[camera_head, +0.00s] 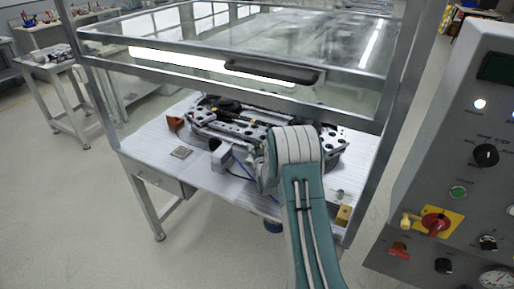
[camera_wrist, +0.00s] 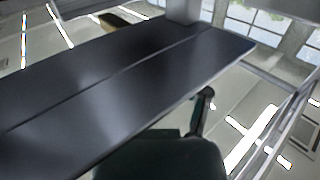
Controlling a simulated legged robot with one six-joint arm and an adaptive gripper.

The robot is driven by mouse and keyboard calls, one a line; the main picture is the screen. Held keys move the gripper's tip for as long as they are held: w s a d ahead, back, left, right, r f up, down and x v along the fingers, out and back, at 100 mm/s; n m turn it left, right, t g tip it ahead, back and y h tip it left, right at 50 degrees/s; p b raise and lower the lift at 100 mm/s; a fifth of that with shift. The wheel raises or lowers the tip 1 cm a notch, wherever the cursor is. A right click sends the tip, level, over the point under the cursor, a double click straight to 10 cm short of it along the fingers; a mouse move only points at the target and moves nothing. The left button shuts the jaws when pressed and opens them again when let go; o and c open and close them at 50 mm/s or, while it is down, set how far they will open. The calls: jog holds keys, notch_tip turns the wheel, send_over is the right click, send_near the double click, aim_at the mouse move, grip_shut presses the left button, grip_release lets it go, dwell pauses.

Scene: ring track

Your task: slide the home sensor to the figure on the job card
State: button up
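The ring track (camera_head: 250,125), a dark and silver assembly, sits on the white table (camera_head: 150,155) inside a clear guard. My teal and white arm reaches over the table's front edge and covers part of the track. My gripper is hidden behind the arm in the head view. In the wrist view a dark part of my gripper (camera_wrist: 203,105) shows at the lower edge, but its opening cannot be made out. A large dark panel with a groove (camera_wrist: 120,75) fills much of that view. I cannot pick out the home sensor or a readable job card.
The guard's raised front panel has a black handle (camera_head: 272,72). A grey control panel (camera_head: 450,170) with knobs stands at the right. The left front is clear.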

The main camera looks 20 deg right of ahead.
grip_shut()
jog(key=shift+s, duration=0.1)
jog(key=s+d, duration=0.2)
jog(key=s, duration=0.1)
jog(key=shift+d, duration=0.3)
jog(key=shift+o, duration=2.2)
grip_release()
jog(key=v, duration=1.2)
jog(key=shift+w+a+r, duration=0.1)
